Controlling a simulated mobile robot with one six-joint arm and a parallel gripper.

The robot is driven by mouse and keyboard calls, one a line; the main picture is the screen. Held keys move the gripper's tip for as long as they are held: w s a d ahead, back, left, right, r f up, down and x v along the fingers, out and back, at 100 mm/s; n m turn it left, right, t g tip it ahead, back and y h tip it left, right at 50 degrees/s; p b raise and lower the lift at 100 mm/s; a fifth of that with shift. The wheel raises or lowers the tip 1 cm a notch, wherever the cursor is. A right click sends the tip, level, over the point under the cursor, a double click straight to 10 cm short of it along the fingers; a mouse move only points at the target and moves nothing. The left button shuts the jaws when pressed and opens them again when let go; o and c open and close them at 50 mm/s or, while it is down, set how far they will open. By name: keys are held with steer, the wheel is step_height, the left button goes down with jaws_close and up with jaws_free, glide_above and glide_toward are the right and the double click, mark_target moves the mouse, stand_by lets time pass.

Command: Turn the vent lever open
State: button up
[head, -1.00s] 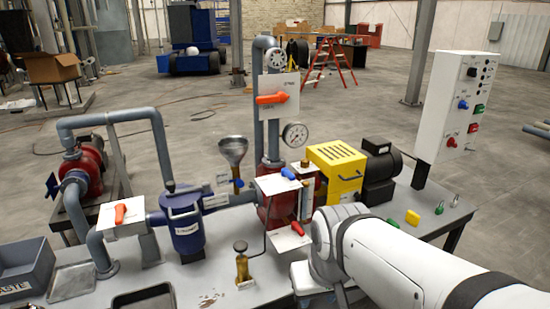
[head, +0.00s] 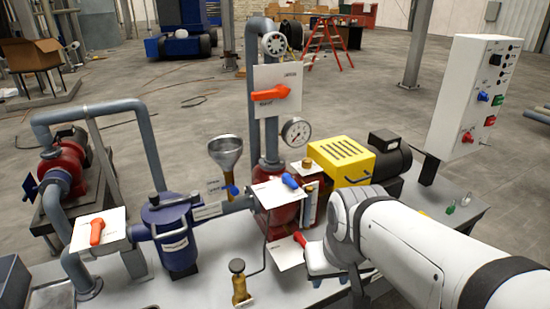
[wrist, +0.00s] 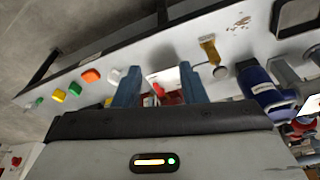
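Several levers show, and their labels are too small to read, so I cannot tell which is the vent lever. A red lever (head: 299,239) on a white plate (head: 285,254) sits low at the front of the red vessel (head: 278,217). A blue lever (head: 290,181) sits on the plate above it. Orange levers are on the upright panel (head: 268,93) and at the left (head: 97,230). In the wrist view my gripper (wrist: 159,68) is open, with the red lever (wrist: 158,90) seen between its two blue fingers. I cannot tell whether they touch it.
The yellow pump box (head: 341,161) stands behind my arm. A white control box (head: 469,97) rises at the right.

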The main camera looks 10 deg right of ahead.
steer(key=shift+o, duration=0.2)
steer(key=w+r+p, duration=0.3)
steer(key=w+r, duration=0.2)
steer(key=w, duration=0.2)
steer(key=shift+n, duration=0.4)
steer(key=w+r+n+g+p, duration=0.1)
steer(key=w+r+p, duration=0.25)
steer(key=w, duration=0.85)
steer(key=n+g+p, duration=0.2)
steer(key=p, duration=0.4)
glide_toward(292, 181)
steer(key=shift+s, duration=0.55)
steer(key=shift+w+f, duration=0.25)
steer(key=shift+f, duration=0.45)
steer(key=shift+f+p, duration=0.95)
steer(key=shift+f, duration=2.6)
jaws_close()
